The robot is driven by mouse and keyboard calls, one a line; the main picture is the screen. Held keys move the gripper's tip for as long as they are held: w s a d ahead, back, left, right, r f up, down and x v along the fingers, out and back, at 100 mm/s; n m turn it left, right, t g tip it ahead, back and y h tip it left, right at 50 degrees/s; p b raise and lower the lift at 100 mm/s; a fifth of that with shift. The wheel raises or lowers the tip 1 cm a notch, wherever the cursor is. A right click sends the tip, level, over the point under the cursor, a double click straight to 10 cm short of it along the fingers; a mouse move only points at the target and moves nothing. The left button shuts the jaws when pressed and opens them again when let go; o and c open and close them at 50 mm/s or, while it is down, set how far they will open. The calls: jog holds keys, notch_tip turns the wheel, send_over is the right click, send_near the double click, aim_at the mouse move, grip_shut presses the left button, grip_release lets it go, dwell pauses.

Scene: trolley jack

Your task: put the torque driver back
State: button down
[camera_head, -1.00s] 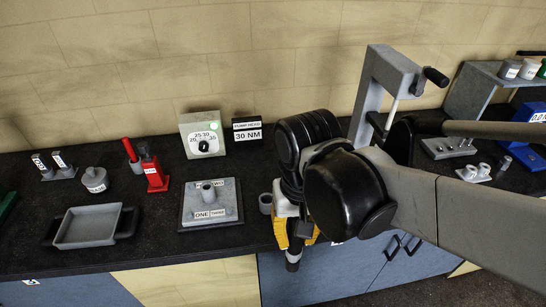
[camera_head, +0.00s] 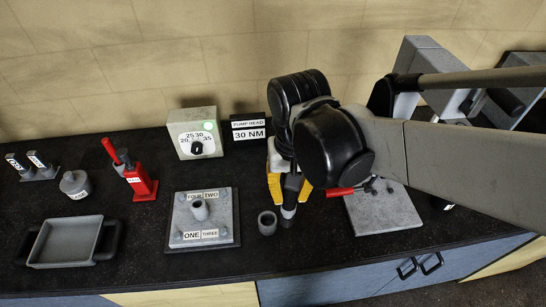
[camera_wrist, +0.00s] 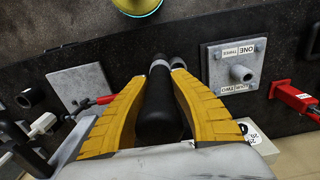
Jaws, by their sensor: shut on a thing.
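The torque driver has a black handle (camera_wrist: 157,115) and a grey collar; in the head view its lower part (camera_head: 290,198) points down below my gripper. My gripper (camera_head: 288,183) has yellow fingers and is shut around the handle, as the wrist view (camera_wrist: 155,98) shows. A small hollow grey cylinder (camera_head: 267,222) stands on the black worktop, just left of and in front of the driver. In the wrist view the driver's tip is close beside this cylinder (camera_wrist: 178,64). Whether they touch cannot be told.
A grey plate with numbered labels (camera_head: 203,237) is left of the cylinder. A grey block (camera_head: 385,212) with a red handle (camera_head: 338,192) is to the right. The dial box (camera_head: 193,133) and 30 NM sign (camera_head: 248,130) stand behind. A tray (camera_head: 63,245) and red jack (camera_head: 137,180) are further left.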

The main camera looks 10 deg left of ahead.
jog(key=w+a+f+b, duration=0.1)
jog(key=w+a+f, duration=0.4)
jog(key=f, duration=0.3)
jog(key=shift+w+a+f, duration=0.2)
jog(key=shift+a+f, duration=0.2)
jog(key=shift+a, duration=0.05)
jog(key=shift+f+b, duration=0.1)
jog(key=shift+b, duration=0.25)
jog(key=shift+f+b, duration=0.35)
jog(key=shift+f, duration=0.2)
jog(key=c, duration=1.2)
grip_release()
